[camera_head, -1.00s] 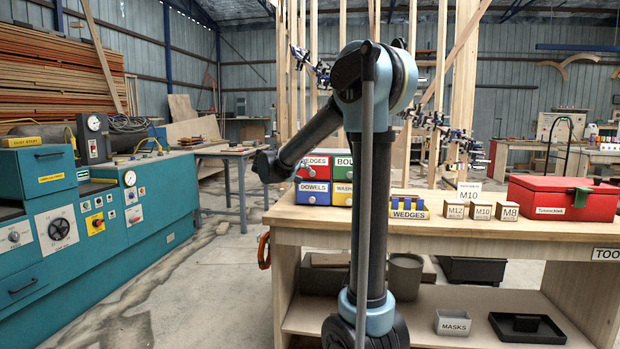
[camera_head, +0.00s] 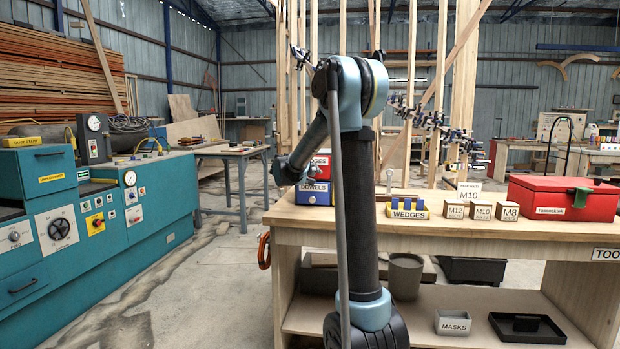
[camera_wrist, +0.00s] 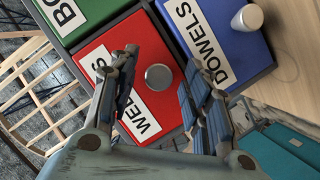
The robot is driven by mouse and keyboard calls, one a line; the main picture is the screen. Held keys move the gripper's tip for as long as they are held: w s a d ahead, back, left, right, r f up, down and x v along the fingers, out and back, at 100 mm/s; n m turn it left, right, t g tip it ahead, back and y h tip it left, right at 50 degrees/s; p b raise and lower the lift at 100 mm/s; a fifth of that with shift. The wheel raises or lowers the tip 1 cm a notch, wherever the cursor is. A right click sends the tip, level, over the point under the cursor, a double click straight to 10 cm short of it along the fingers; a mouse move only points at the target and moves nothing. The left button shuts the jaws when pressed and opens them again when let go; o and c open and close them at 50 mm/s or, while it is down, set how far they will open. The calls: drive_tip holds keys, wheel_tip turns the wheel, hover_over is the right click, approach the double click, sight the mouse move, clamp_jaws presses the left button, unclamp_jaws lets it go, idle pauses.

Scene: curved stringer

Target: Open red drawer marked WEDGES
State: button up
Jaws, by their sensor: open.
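The red drawer marked WEDGES (camera_wrist: 105,55) fills the middle of the wrist view, tilted in the picture, with a round metal knob (camera_wrist: 158,77) on its front. It looks closed. My gripper (camera_wrist: 163,62) is open, with one finger on each side of the knob in the picture. I cannot tell whether the fingers touch the knob or how far they are from it.
The blue DOWELS drawer (camera_wrist: 205,30) with its own knob (camera_wrist: 247,18) adjoins the red one. A green drawer (camera_wrist: 95,12) is on the other side. On the workbench (camera_head: 470,228) stand a yellow WEDGES bin (camera_head: 408,214), small boxes and a red toolbox (camera_head: 562,197).

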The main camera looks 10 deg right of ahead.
drive_tip(key=shift+c, duration=0.5)
clamp_jaws()
drive_tip(key=s+a, duration=0.3)
drive_tip(key=s, duration=0.6)
drive_tip(key=shift+s, duration=0.3)
drive_tip(key=shift+a, duration=0.1)
drive_tip(key=shift+o, duration=0.5)
unclamp_jaws()
drive_tip(key=v, duration=1.1)
drive_tip(key=shift+s+a, duration=0.3)
